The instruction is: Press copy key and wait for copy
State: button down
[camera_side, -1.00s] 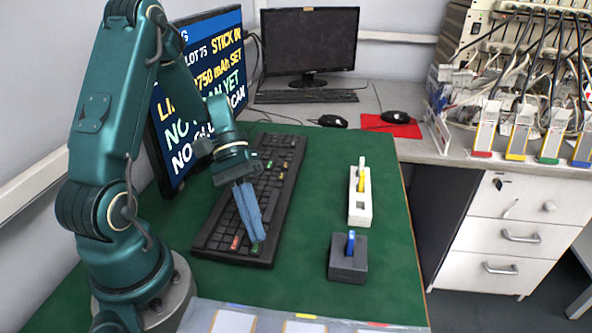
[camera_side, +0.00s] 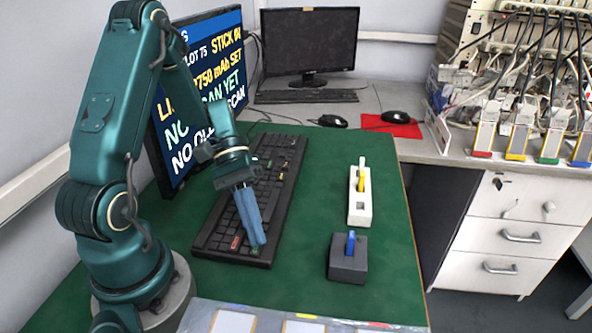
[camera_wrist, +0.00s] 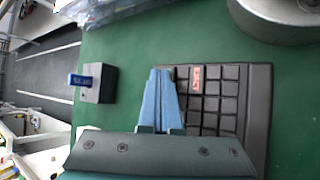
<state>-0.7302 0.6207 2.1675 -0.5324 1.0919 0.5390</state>
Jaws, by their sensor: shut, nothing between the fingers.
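The black keyboard (camera_side: 212,240) lies on the green mat beside the tilted screen. Near its front end are a red key (camera_side: 236,242) and a green key (camera_side: 256,251). My gripper (camera_side: 257,243) is shut and empty, its blue fingers pointing down at the green key. I cannot tell whether the tips touch it. In the wrist view my gripper (camera_wrist: 161,72) covers the green key, with the red key (camera_wrist: 197,79) just right of it. The screen (camera_side: 215,75) shows large yellow and white lettering, partly hidden by my arm.
A dark block with a blue stick (camera_side: 348,262) and a white holder with a yellow piece (camera_side: 359,198) stand right of the keyboard. A tray (camera_side: 300,318) lies at the front edge. The green mat between keyboard and blocks is clear.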

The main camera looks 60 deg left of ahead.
jog(key=shift+f, duration=0.15)
dwell(0.4)
jog(key=shift+r, duration=0.85)
jog(key=shift+r, duration=0.1)
jog(key=shift+r, duration=2.4)
